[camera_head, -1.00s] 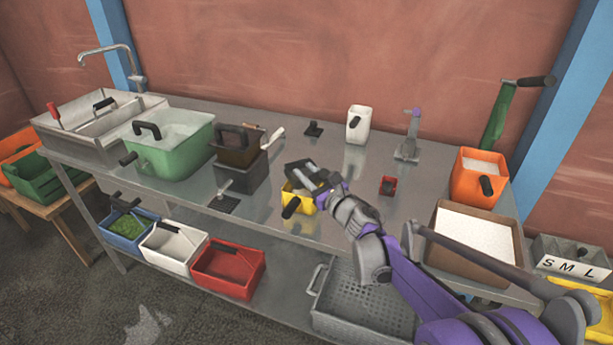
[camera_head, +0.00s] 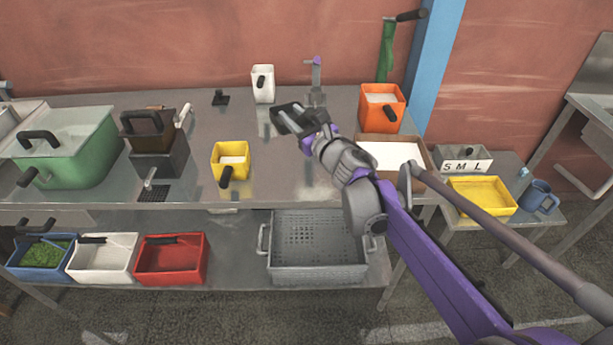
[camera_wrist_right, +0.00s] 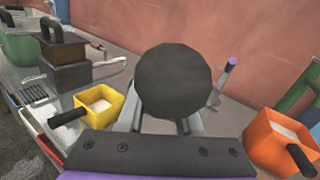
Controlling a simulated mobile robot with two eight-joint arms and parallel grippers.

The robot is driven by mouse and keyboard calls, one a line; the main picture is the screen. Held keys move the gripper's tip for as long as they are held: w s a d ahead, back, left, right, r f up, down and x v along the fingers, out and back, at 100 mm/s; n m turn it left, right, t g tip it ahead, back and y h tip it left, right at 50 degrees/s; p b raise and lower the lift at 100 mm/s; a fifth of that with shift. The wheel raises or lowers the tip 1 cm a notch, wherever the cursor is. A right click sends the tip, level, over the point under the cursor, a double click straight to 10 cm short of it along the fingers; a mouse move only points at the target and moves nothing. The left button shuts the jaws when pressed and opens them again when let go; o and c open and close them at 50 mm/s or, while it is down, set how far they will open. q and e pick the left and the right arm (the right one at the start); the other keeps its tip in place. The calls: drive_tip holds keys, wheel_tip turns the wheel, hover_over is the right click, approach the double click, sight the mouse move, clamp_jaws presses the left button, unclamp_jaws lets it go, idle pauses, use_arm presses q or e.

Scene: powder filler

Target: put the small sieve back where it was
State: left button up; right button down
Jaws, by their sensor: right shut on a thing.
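My right gripper (camera_head: 302,124) is shut and raised above the right part of the steel table. A dark piece, which I take to be the small sieve (camera_head: 284,117), shows at its fingers in the head view. In the right wrist view a round black end (camera_wrist_right: 174,82), seemingly its handle, fills the space ahead of the fingers. The sieve's mesh is hidden behind it. My left gripper is not in view.
A yellow container of white powder (camera_head: 218,155) stands left of the gripper. An orange container (camera_head: 396,120) and a brown tray of powder (camera_head: 424,157) are to its right. A white container (camera_head: 267,76) and a grey purple-topped stand (camera_head: 318,72) are behind. A dark mesh piece (camera_head: 155,194) lies left.

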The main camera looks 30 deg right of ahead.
drive_tip(key=shift+s+d, duration=0.15)
wheel_tip(320, 180, down, 14)
drive_tip(key=shift+d+r+b, duration=0.1)
drive_tip(key=shift+r+b, duration=0.15)
drive_tip(key=shift+b, duration=0.95)
drive_tip(key=shift+f+b, duration=0.4)
drive_tip(key=shift+f, duration=1.75)
drive_tip(key=shift+f, duration=0.2)
drive_tip(key=c, duration=0.6)
unclamp_jaws()
drive_tip(key=shift+r, duration=0.15)
